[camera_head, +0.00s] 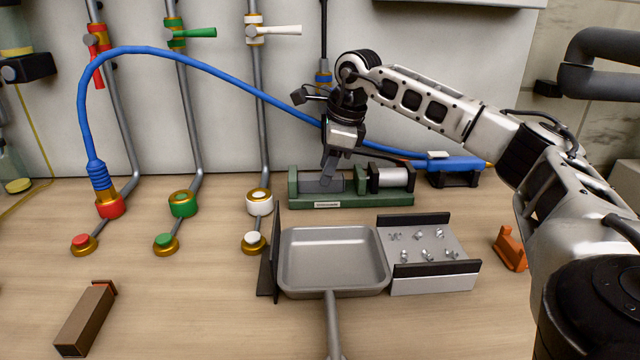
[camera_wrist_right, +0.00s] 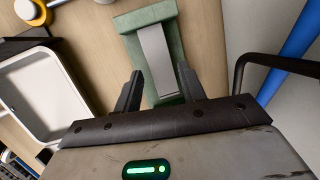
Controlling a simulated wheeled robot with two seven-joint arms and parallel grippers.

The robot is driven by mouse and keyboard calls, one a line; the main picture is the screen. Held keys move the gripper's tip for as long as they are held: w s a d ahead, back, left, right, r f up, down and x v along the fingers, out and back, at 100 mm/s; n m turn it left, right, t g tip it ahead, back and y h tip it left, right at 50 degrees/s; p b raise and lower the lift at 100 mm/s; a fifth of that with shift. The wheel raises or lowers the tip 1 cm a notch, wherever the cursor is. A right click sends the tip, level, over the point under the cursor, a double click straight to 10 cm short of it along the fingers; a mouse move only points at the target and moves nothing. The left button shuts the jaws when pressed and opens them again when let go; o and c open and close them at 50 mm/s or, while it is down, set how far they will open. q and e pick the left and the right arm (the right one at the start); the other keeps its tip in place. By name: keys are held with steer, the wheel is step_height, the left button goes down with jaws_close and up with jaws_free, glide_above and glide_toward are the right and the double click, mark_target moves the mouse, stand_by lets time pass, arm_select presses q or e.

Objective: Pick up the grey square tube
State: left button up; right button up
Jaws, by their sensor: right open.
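A grey bar, which looks like the grey square tube (camera_head: 319,182), lies in a green vise-like fixture (camera_head: 350,200) at the back middle of the bench. In the right wrist view the tube (camera_wrist_right: 156,58) lies lengthwise on the green fixture (camera_wrist_right: 127,24). My right gripper (camera_head: 329,168) is above the fixture and partly covers the tube in the head view. In the right wrist view its two fingers (camera_wrist_right: 160,74) are apart, one on either side of the tube's near end. No grip on it shows. My left gripper is not in view.
A grey square pan (camera_head: 332,235) and a tray of small metal parts (camera_head: 437,285) stand in front of the fixture. A blue hose (camera_head: 215,75) arches behind it to a blue tool (camera_head: 455,163). A brown block (camera_head: 85,320) lies front left; an orange piece (camera_head: 509,250) sits right.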

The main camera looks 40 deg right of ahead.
steer(key=shift+x, duration=1.25)
jaws_close()
steer(key=shift+r, duration=0.15)
